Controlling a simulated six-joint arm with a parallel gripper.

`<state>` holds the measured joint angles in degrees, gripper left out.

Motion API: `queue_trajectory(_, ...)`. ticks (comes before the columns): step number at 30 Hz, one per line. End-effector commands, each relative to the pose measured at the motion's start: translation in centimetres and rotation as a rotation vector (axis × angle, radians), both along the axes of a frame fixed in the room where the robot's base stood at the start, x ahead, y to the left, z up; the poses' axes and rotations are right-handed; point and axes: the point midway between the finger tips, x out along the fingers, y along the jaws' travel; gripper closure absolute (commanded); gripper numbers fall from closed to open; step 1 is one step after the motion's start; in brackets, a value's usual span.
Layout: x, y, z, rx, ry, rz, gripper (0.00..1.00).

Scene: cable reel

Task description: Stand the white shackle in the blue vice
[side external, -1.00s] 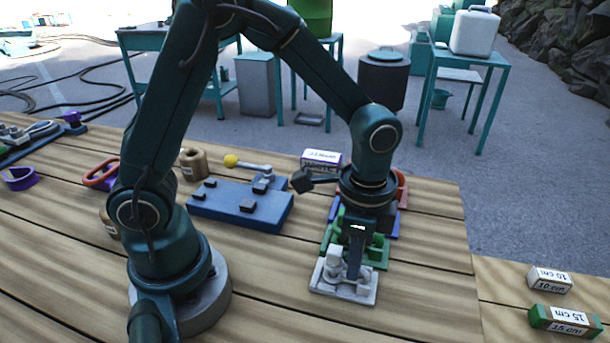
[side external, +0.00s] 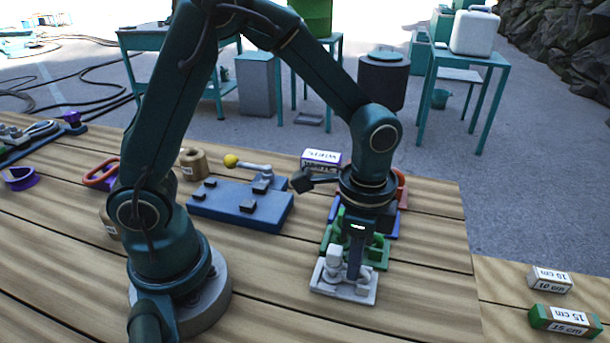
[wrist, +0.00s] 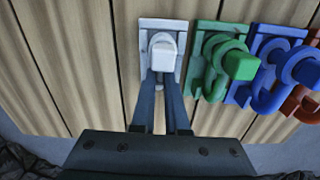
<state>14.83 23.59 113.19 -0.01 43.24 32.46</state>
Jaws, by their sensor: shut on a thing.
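The white shackle (wrist: 163,52) sits on a white base plate (side external: 364,297) at the front end of a row of coloured pieces. My gripper (side external: 355,272) points straight down over it, with its fingers low at the plate. In the wrist view my gripper (wrist: 163,84) has its fingertips shut on the white shackle, which partly hides behind them. The blue vice (side external: 225,208) lies flat on the bench left of my gripper. It carries dark blocks and a lever with a yellow knob, and no shackle shows in it.
Close behind the white piece stand a green one (wrist: 218,62), a blue one (wrist: 265,72) and a red one (wrist: 303,98). A labelled box (side external: 321,160) is behind the vice. A brown block (side external: 193,163) is at its back left. Bare planks lie between vice and row.

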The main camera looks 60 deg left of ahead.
Motion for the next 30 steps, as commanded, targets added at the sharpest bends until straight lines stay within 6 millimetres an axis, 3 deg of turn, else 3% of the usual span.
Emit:
queue_trajectory(15, 0.0, 0.0, 0.2, 0.000, -0.001, 0.000, 1.00)
queue_trajectory(30, 0.1, 0.0, 3.9, -0.001, -0.004, 0.000, 1.00)
